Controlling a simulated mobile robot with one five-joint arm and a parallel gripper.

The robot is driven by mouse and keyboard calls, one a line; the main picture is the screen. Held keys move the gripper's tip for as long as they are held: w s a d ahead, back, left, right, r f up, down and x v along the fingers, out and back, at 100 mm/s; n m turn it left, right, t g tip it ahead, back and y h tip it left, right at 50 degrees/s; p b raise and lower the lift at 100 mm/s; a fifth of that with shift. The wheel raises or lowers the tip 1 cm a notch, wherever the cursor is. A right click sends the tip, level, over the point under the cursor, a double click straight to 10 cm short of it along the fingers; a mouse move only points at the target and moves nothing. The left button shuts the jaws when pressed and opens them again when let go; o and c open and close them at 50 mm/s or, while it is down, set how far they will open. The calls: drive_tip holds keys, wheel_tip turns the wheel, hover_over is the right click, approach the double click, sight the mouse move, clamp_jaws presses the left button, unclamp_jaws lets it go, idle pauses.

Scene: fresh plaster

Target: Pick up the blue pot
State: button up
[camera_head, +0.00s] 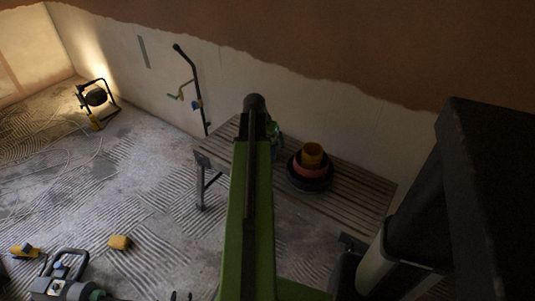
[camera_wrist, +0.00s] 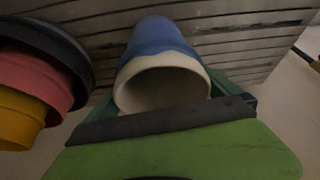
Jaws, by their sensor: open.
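The blue pot (camera_wrist: 160,40) is in the wrist view, with a blue body and a pale cream rim around a dark opening that faces my camera. It is against the grey slatted bench (camera_head: 345,190). My gripper (camera_wrist: 165,95) is open at the pot's rim end, with green parts showing on both sides of it. I cannot tell whether they touch the pot.
A yellow pot (camera_head: 312,152) and a pink pot (camera_head: 310,170) sit stacked in a black dish (camera_head: 311,184) on the bench, close beside the blue pot. A plaster wall stands behind the bench.

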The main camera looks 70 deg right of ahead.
drive_tip(key=c, duration=1.2)
wheel_tip(320, 180, up, 10)
drive_tip(key=p, duration=1)
